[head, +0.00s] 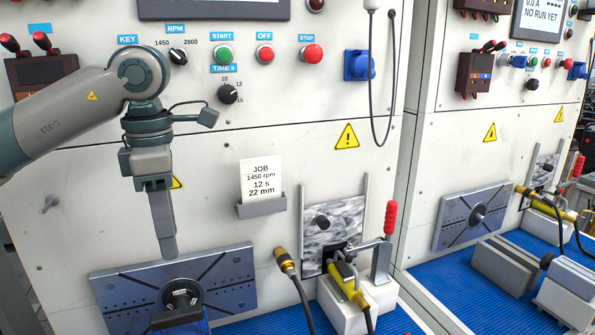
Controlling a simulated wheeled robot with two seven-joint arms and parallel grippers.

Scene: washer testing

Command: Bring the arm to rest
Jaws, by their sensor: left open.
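My left arm (60,118) comes in from the left in front of the white test panel. My left gripper (168,248) points straight down, open and empty. It is seen side-on, so its fingers overlap and the gap between them is hidden. Its tip appears just above the top edge of the slotted grey plate (225,278), and I cannot tell whether they are apart in depth. My right gripper is not in view.
Above are the rpm knob (178,57), green start button (223,55) and red stop button (312,54). A job card (262,178) sits in a holder. A red-handled clamp (390,218) and yellow connector (347,287) stand right. A second station fills the right side.

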